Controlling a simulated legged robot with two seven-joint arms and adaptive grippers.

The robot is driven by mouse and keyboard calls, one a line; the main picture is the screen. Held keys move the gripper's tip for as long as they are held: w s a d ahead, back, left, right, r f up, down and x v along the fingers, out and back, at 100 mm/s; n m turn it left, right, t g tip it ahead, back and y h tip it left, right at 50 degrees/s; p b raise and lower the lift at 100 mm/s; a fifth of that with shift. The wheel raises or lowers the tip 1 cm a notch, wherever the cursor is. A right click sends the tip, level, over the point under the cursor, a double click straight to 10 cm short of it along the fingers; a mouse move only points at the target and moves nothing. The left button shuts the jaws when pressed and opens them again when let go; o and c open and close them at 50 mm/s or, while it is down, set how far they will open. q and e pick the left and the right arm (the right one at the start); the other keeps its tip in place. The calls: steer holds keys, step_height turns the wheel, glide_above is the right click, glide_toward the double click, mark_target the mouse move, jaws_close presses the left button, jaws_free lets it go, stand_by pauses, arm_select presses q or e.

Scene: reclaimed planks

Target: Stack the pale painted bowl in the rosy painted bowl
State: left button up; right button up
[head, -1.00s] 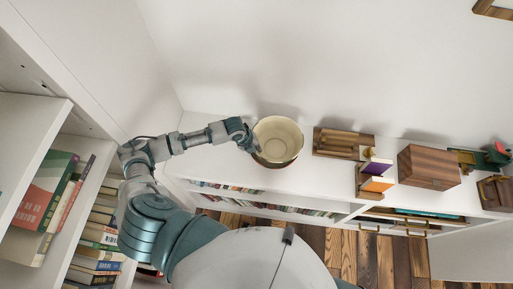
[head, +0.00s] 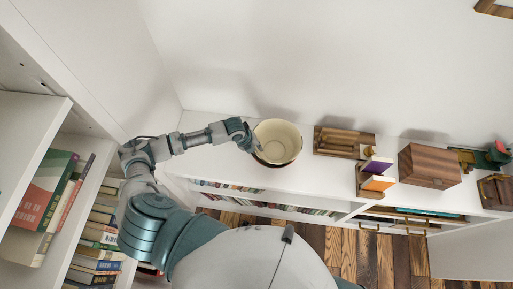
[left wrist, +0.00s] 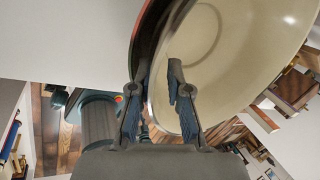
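The pale painted bowl (head: 277,138) sits on the white shelf top in the head view, cream inside, with a dark brownish band showing below its rim. In the left wrist view its cream inside (left wrist: 240,50) fills the upper right. A dark, red-edged curved wall, apparently the rosy painted bowl (left wrist: 152,28), lies close around its left side; most of it is hidden. My left gripper (head: 257,146) is at the bowls' left edge. In the wrist view its fingers (left wrist: 158,75) stand apart, one over the pale inside, the other by the dark wall. My right gripper is out of view.
Right of the bowls stand a wooden tray-like piece (head: 343,142), upright books (head: 376,175) and a wooden box (head: 431,166). A white wall rises behind. A tall bookcase (head: 30,130) stands at the left. The shelf top left of the bowls is clear.

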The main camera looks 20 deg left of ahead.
arm_select(q)
steer(key=p+v, duration=1.2)
steer(key=v, duration=0.1)
steer(key=shift+r+p, duration=0.15)
steer(key=shift+p, duration=0.2)
steer(key=shift+w, duration=0.1)
